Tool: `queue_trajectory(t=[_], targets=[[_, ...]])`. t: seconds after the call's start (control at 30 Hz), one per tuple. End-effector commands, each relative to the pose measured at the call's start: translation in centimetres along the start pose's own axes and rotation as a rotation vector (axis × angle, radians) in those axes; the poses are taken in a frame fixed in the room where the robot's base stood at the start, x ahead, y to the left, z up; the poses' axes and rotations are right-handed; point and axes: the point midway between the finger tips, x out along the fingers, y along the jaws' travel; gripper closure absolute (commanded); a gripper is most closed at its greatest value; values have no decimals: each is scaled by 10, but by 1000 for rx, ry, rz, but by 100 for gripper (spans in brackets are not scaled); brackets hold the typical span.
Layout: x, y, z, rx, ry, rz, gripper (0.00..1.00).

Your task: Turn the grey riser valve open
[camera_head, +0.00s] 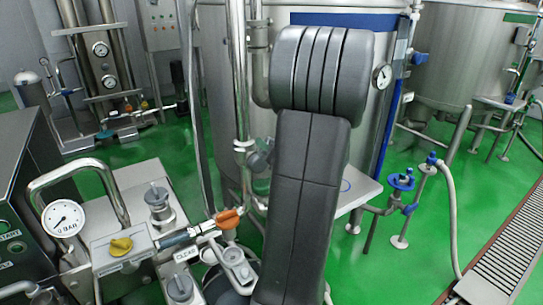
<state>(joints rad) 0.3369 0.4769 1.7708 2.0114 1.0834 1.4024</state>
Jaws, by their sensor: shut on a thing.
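My dark grey arm stands upright across the middle of the view and covers much of what is behind it. My gripper is not visible; the arm hides it or it is out of the picture. A steel riser pipe (239,90) runs up just left of my arm. A small dark grey part (261,158) shows beside the riser, at the arm's left edge. It may be the grey riser valve, but it is partly covered and I cannot tell its handle's position.
An orange-handled valve (228,218) and a yellow knob (121,246) sit at lower left, near a pressure gauge (63,218). A blue handwheel valve (402,181) stands right of my arm. Steel tanks (465,55) fill the back. Green floor is open at right, beside a drain grate (505,250).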

Motion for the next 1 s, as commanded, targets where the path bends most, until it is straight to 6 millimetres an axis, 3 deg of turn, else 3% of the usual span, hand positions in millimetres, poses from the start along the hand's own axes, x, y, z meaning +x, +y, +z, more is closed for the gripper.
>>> queue_trajectory(t=[0.5, 1.0], targets=[[0, 23, -10, -446, 1, 0, 100], [0, 33, -14, -627, 3, -1, 100]])
